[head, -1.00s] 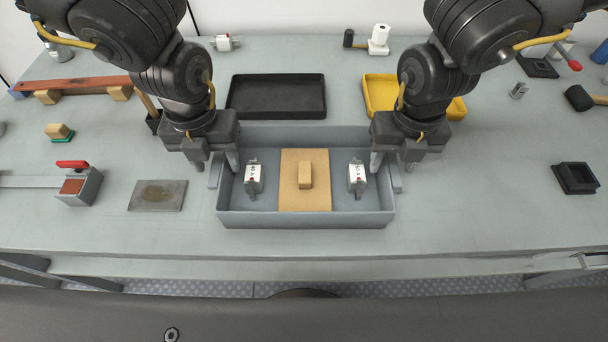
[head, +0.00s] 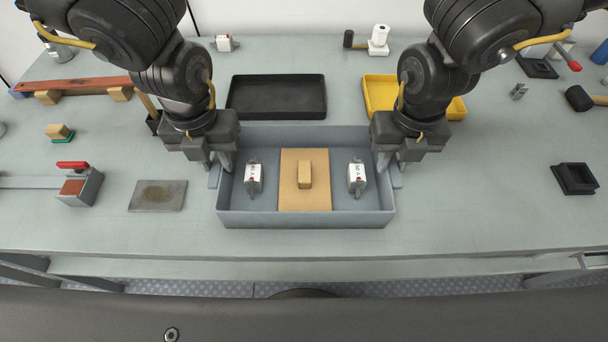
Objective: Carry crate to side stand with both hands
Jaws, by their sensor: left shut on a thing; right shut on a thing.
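The grey crate (head: 305,219) sits on the bench in front of me. The fingertips are partly hidden by the gripper bodies. The side stand cannot be made out.
Behind the crate are a black tray (head: 277,114) and a yellow tray (head: 378,81). A red-handled clamp (head: 85,187) and a metal plate (head: 157,196) are at left. A black square holder (head: 575,190) is at right. The bench between crate and holder is clear.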

